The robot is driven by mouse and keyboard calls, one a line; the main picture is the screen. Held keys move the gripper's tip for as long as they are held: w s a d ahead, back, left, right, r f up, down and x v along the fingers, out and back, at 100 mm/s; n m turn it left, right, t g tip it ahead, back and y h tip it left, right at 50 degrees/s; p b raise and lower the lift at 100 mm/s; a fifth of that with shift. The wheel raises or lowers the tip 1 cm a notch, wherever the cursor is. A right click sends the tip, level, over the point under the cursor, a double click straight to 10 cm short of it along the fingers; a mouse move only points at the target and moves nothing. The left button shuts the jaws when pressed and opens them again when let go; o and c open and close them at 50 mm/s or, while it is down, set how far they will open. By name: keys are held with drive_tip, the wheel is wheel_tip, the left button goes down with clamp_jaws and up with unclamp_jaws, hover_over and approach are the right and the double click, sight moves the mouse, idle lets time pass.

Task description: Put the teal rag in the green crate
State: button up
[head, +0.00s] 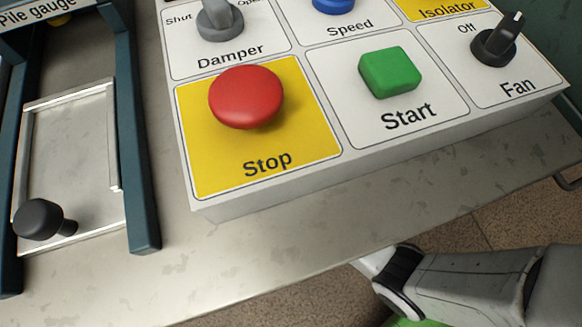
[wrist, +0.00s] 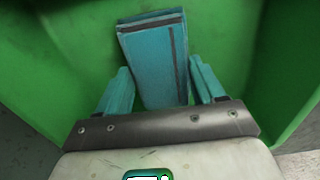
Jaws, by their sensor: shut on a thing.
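The teal rag (wrist: 152,45), a folded strip with a dark stripe, shows in the wrist view between the two teal fingers of my gripper (wrist: 160,63). My gripper is shut on it. The rag and fingers are inside the green crate (wrist: 60,50), whose green walls surround them. I cannot tell whether the rag touches the crate's floor. In the head view only a sliver of green, seemingly the crate (head: 410,322), shows at the bottom edge below my arm; the gripper and rag are hidden there.
A control panel (head: 345,165) with a red Stop button (head: 245,97), a green Start button (head: 390,73) and knobs stands on the metal bench (head: 290,245). A pile gauge frame (head: 136,170) with a black knob (head: 38,219) is at left. Floor shows past the bench edge.

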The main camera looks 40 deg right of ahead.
drive_tip(key=shift+f, duration=0.55)
drive_tip(key=shift+f, duration=0.1)
drive_tip(key=o, duration=1)
drive_tip(key=shift+o, duration=0.2)
wheel_tip(320, 180, up, 12)
drive_tip(key=p, duration=0.5)
